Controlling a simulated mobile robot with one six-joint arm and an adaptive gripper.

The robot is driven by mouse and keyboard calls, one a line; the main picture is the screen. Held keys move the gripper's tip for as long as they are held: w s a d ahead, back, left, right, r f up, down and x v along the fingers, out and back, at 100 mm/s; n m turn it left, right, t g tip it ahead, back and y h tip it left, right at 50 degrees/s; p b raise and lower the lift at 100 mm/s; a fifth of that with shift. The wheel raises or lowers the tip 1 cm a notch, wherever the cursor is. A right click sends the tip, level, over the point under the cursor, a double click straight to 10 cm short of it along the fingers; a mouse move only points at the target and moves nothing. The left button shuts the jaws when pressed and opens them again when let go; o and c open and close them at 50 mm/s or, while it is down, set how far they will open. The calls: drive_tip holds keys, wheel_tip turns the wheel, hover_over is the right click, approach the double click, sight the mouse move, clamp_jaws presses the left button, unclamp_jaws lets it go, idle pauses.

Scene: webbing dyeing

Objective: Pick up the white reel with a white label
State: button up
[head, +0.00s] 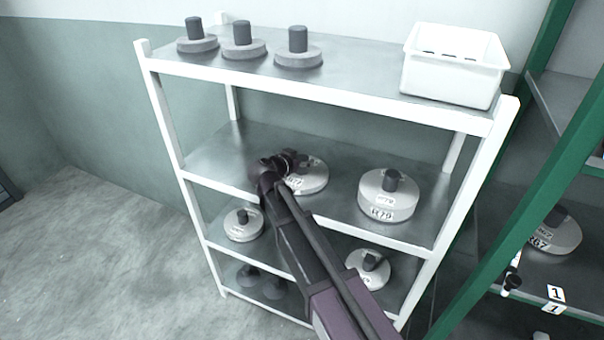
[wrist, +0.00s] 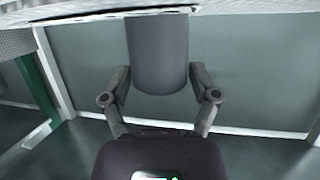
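A white reel (head: 314,181) with a small pale label shows at the middle shelf, left of centre. My gripper (head: 282,160) is over its left side and hides its knob and part of its rim. In the wrist view the two fingers of my gripper (wrist: 160,80) meet both sides of a dark grey knob (wrist: 160,50) and look shut on it. The pale reel edge (wrist: 60,17) runs along the top of that view. I cannot tell whether the reel is touching the shelf.
Another white reel (head: 388,197) stands to the right on the middle shelf (head: 345,160). More reels (head: 243,226) are on the shelf below. Grey weights (head: 243,45) and a white bin (head: 454,75) stand on top. A green rack (head: 510,210) stands close on the right.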

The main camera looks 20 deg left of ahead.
clamp_jaws()
drive_tip(key=shift+r, duration=0.2)
wheel_tip(320, 180, up, 4)
drive_tip(key=p, duration=0.4)
drive_tip(key=shift+f, duration=0.15)
drive_tip(key=s+d+p, duration=0.1)
drive_tip(key=s+d, duration=0.8)
drive_tip(key=s, duration=0.4)
drive_tip(key=shift+r, duration=0.45)
